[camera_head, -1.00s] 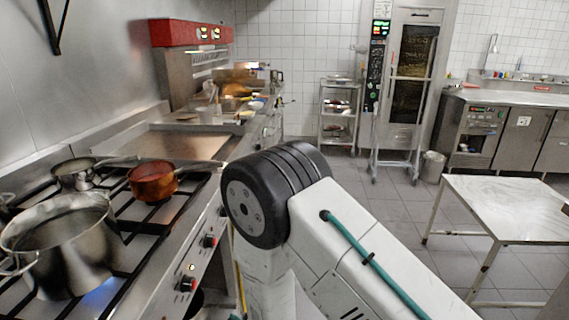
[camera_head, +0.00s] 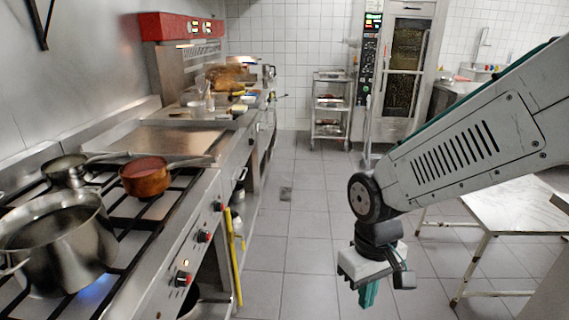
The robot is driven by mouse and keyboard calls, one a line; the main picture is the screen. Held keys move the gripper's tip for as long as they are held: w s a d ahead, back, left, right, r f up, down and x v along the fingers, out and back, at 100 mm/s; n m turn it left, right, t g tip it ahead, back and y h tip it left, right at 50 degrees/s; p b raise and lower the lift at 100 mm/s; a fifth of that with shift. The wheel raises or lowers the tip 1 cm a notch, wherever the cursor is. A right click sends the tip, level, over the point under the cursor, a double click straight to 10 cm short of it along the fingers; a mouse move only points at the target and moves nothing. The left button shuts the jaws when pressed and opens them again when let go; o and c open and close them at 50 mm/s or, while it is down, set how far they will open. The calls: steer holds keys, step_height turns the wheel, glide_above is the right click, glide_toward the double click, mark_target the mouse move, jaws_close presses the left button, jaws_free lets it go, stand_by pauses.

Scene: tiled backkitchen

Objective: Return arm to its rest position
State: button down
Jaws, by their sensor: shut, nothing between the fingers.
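My arm reaches in from the right edge of the view, across the right half, and bends down at a dark joint. My gripper (camera_head: 367,296) hangs at its end, pointing down over the tiled floor. Its teal fingers are together and hold nothing. It is apart from the stove on the left and the steel table on the right.
A stove along the left bears a large steel pot (camera_head: 60,245), a copper pan (camera_head: 146,178) and a smaller steel pan (camera_head: 66,170). A steel table (camera_head: 515,208) stands right, partly behind my arm. A rack (camera_head: 331,105) and tall oven (camera_head: 402,75) stand behind. The floor between is clear.

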steer(key=s+d+r+m+t, duration=0.2)
steer(key=s+d+r+m, duration=0.2)
steer(key=s+d+r, duration=0.6)
steer(key=shift+d+r+m+t, duration=0.35)
steer(key=shift+d+r, duration=0.45)
steer(key=shift+r, duration=0.95)
steer(key=shift+s, duration=0.1)
